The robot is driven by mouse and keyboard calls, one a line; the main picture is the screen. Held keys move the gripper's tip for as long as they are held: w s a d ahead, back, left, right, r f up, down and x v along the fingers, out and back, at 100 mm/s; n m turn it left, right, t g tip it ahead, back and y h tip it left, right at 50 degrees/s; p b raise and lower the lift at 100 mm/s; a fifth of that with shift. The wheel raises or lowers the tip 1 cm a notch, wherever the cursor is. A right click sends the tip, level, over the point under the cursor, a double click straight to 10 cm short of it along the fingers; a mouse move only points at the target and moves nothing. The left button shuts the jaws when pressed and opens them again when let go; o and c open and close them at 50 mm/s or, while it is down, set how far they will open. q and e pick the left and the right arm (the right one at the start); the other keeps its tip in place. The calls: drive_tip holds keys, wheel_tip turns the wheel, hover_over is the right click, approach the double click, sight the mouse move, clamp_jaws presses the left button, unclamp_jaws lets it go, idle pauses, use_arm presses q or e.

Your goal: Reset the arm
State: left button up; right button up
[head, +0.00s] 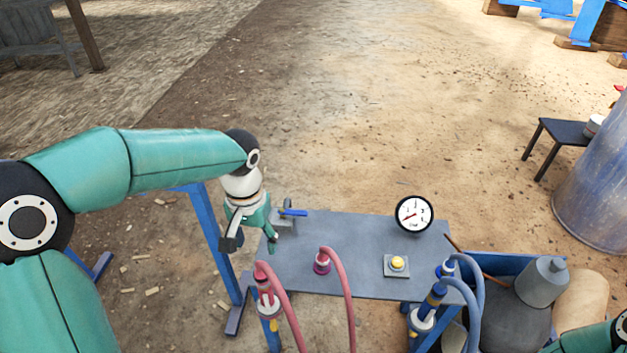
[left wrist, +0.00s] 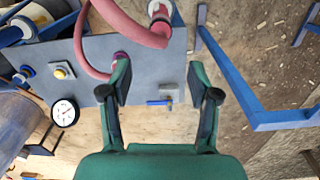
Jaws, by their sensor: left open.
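My left arm comes in from the left of the head view, with its teal gripper (head: 250,244) pointing down near the left end of a grey panel table (head: 340,285). The gripper is open and empty. In the left wrist view its two fingers (left wrist: 162,82) stand wide apart, with the panel and bare ground behind them. A small valve with a blue handle (head: 293,212) is just right of the gripper in the head view. The blue handle (left wrist: 160,102) shows between the fingers in the left wrist view. My right gripper is not in view.
On the panel are a round gauge (head: 414,213), a yellow button (head: 397,263) and a purple hose fitting (head: 322,264). Red hoses (head: 340,285) and blue hoses (head: 470,300) rise at the front. A metal drum (head: 595,195) stands at right. Open ground lies beyond.

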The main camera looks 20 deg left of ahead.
use_arm(q)
drive_tip(key=shift+a, duration=0.1)
drive_tip(key=s+d+f+g+h+p, duration=0.2)
drive_tip(key=s+d+f, duration=0.6)
drive_tip(key=f, duration=0.4)
drive_tip(key=s+d+f+g+h+p, duration=0.2)
drive_tip(key=s+d+f, duration=0.4)
drive_tip(key=s+f, duration=0.5)
drive_tip(key=w+t, duration=0.1)
drive_tip(key=w+f+t, duration=0.1)
drive_tip(key=w+t, duration=0.1)
drive_tip(key=w+f+t, duration=0.1)
drive_tip(key=w, duration=0.1)
drive_tip(key=shift+d+n+t, duration=0.15)
drive_tip(key=shift+n+t, duration=0.15)
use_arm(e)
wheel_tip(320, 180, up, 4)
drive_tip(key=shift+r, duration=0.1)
